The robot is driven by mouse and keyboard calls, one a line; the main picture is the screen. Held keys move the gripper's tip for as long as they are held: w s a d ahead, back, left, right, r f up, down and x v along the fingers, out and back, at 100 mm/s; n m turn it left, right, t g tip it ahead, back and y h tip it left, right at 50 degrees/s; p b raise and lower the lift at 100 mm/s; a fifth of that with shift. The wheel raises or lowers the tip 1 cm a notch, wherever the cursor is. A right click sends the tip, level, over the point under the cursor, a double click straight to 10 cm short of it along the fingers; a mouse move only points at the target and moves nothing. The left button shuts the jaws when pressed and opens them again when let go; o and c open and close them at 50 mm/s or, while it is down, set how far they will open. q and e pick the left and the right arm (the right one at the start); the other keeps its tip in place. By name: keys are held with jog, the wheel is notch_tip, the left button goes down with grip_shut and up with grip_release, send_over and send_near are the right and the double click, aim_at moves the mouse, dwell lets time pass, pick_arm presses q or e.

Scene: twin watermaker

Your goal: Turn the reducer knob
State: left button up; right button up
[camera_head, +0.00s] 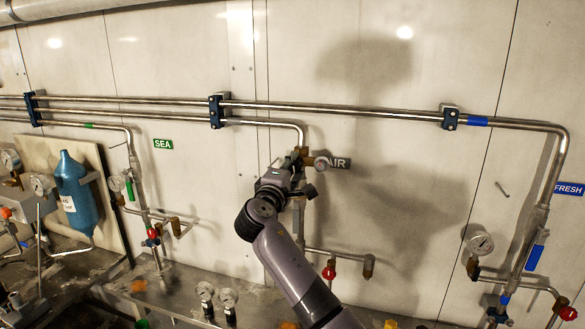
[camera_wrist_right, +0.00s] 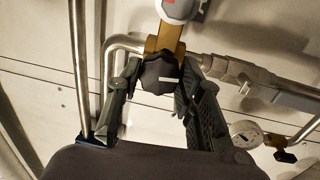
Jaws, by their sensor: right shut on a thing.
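The reducer knob (camera_wrist_right: 160,76) is a dark, lobed knob with a pale line on it, on a brass body (camera_wrist_right: 165,42). In the right wrist view it sits between the two fingers of my right gripper (camera_wrist_right: 158,82), which is shut on it. In the head view my right gripper (camera_head: 292,178) is at the pipework beside the AIR label (camera_head: 337,162) and mostly hides the knob. The brass fitting (camera_head: 303,153) shows just above the gripper. My left gripper is not in view.
Steel pipes (camera_head: 345,108) run along the pale wall panels. A red-handled valve (camera_head: 329,272) hangs below my right gripper. A blue bottle (camera_head: 77,195) stands at left. A gauge (camera_head: 480,242) and a blue lever (camera_head: 535,256) are at right.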

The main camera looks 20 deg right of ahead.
jog(key=o, duration=1.2)
jog(key=shift+a, duration=0.1)
jog(key=shift+c, duration=0.2)
jog(key=shift+s, duration=0.1)
jog(key=v, duration=1.2)
jog(key=shift+f, duration=0.1)
